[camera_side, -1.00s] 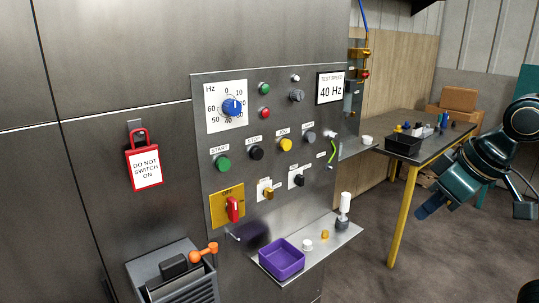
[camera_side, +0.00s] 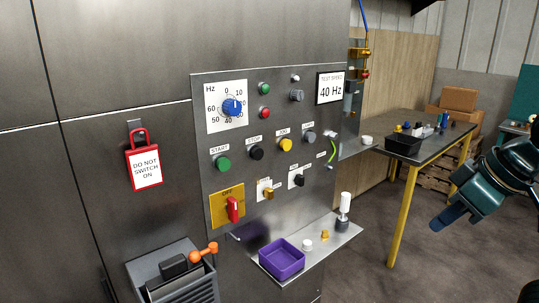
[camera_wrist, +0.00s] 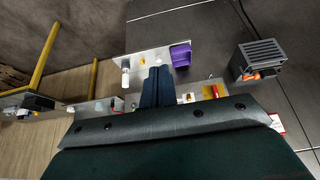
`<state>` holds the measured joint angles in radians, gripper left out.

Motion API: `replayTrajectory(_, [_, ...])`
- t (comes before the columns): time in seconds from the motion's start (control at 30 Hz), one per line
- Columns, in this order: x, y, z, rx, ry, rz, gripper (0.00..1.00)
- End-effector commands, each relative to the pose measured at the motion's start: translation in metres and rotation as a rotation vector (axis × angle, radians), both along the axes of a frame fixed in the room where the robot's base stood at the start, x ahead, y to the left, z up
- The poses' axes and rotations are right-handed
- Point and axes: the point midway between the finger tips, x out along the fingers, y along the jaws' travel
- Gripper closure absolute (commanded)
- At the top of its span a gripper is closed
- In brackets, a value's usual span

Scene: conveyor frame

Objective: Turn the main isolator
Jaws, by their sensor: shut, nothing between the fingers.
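The main isolator, a red handle (camera_side: 233,209) on a yellow plate (camera_side: 219,212), is low on the grey control panel in the side view. The handle stands about upright, and the plate's top label seems to read OFF. In the wrist view the yellow plate (camera_wrist: 208,91) shows just right of my fingers. My gripper (camera_side: 441,222) is well to the right of the panel in the side view, in front of the workbench and apart from the isolator. Its dark blue fingers (camera_wrist: 157,80) are together and empty in the wrist view.
A shelf (camera_side: 318,249) below the panel bears a purple tray (camera_side: 282,260) and small items. A grey box (camera_side: 172,276) with an orange-handled part is at lower left. A red DO NOT SWITCH ON tag (camera_side: 145,168) hangs on the cabinet. The workbench (camera_side: 429,157) stands behind my gripper.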

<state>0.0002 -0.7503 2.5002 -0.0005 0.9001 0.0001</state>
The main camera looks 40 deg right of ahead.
Motion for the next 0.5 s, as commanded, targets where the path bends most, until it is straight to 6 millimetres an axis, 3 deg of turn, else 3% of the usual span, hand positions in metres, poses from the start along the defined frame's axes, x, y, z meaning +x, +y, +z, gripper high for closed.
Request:
replayTrajectory(0.43, [0.0001, -0.0001, 0.0000, 0.000, 0.000, 0.000, 1.00])
replayTrajectory(0.5, [0.0003, -0.0001, 0.0001, 0.000, 0.000, 0.000, 0.86])
